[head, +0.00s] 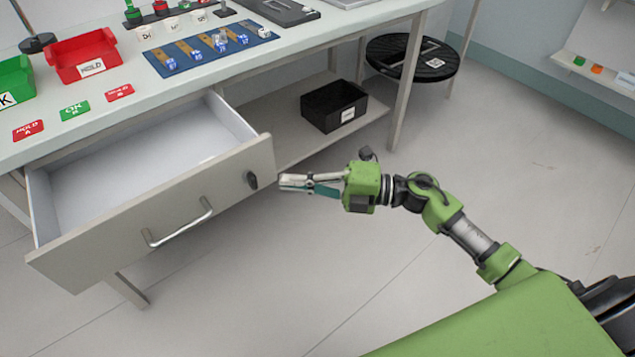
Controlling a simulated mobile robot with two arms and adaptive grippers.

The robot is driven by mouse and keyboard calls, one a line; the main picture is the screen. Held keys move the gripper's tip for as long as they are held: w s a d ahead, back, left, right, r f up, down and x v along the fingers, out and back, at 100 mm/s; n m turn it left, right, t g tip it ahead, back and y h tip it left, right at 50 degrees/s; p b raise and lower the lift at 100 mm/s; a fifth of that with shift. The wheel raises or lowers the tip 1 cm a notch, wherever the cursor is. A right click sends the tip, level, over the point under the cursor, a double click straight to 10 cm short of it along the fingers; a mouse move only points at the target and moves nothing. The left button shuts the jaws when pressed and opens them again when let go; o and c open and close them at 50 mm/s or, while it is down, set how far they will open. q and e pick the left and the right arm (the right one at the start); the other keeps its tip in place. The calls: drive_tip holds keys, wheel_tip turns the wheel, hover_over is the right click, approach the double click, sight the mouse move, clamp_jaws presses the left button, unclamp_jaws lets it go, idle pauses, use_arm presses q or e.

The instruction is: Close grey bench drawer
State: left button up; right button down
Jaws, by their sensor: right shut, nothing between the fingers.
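The grey bench drawer (100,238) hangs open under the bench top at the left and looks empty inside. Its front panel carries a silver bar handle (181,224) and a dark round knob or lock near the right end. My right gripper (284,183) is shut and empty. Its fingertips point left, just right of the drawer front's right end; I cannot tell whether they touch it. My left gripper is not in view.
The bench top (100,128) holds a red bin (84,60), a green bin (14,82), label cards and a blue mat (163,62). A black bin (335,104) sits on the lower shelf. A round black stool (411,57) stands behind. The floor at right is clear.

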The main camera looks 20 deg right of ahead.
sight(255, 169)
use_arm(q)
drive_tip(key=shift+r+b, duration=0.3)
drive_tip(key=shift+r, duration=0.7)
use_arm(e)
drive_tip(key=shift+w+a, duration=0.45)
drive_tip(key=shift+w, duration=0.3)
drive_tip(key=shift+w+a, duration=0.45)
drive_tip(key=shift+w, duration=0.35)
drive_tip(key=shift+w+a, duration=0.45)
drive_tip(key=shift+w, duration=0.3)
